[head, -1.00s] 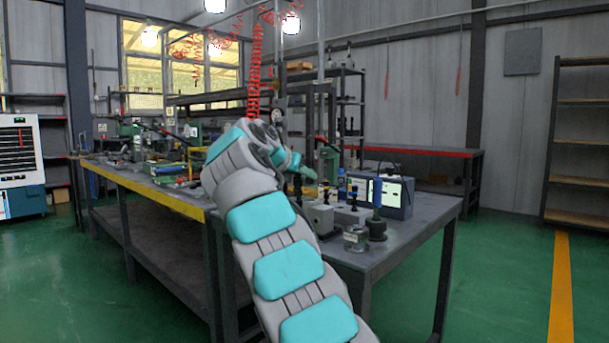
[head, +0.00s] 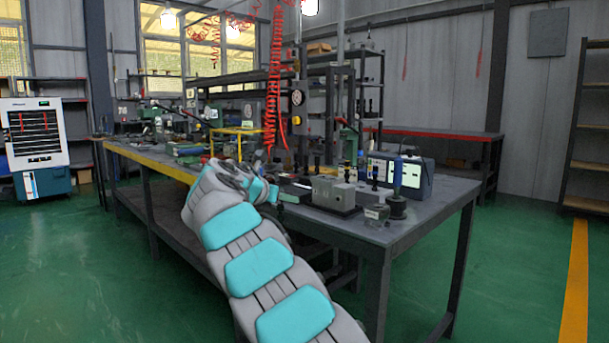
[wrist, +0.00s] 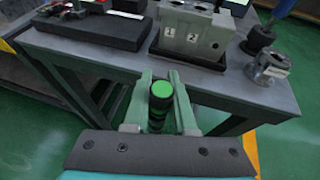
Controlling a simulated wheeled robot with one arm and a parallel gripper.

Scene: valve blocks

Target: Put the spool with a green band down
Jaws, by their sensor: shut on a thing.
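The spool with a green band (wrist: 160,100) is black with a bright green top. It stands between the two fingers of my gripper (wrist: 161,110) in the wrist view, and the gripper is shut on it. The gripper is in front of the workbench's near edge, with the bench frame and green floor behind it. In the head view my gripper (head: 285,197) shows small beside the bench edge, and the spool cannot be made out there. A grey valve block (wrist: 193,35) marked 1 and 2 sits on the bench (wrist: 120,62); it also shows in the head view (head: 333,191).
A metal ring-shaped part (wrist: 268,69) stands near the bench's front corner. A black piece with a blue handle (head: 397,200) is beside it. A dark flat base (wrist: 95,32) lies left of the block. Bare bench top shows between and in front of these.

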